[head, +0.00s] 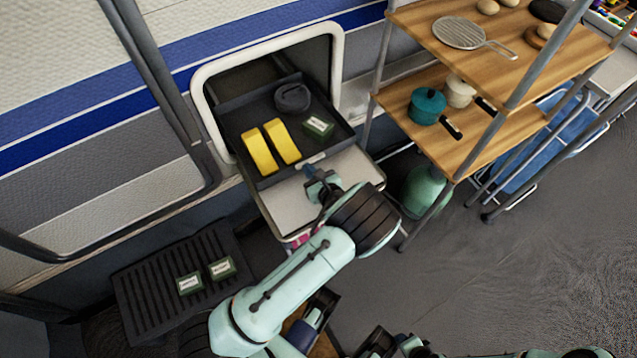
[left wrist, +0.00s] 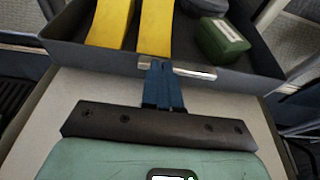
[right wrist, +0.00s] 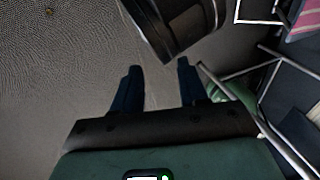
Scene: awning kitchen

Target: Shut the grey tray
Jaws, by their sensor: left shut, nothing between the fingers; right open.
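The grey tray (head: 262,178) is a dark, shallow drawer in the open hatch of the van wall, pulled partly out over a light slab. It holds two yellow blocks (head: 270,148), a green box (head: 318,126) and a dark round item (head: 292,96). My left gripper (head: 311,172) is shut and empty at the middle of the tray's front. In the left wrist view its fingertips (left wrist: 162,68) are at the small metal handle (left wrist: 190,72) on the front wall; whether they touch cannot be told. My right gripper (right wrist: 157,78) is open and empty over the floor.
A wooden shelf rack (head: 470,130) with pots and a pan stands right of the hatch. A green gas bottle (head: 425,190) stands below it. A black ribbed mat (head: 150,290) with two small boxes lies lower left. Open floor is at lower right.

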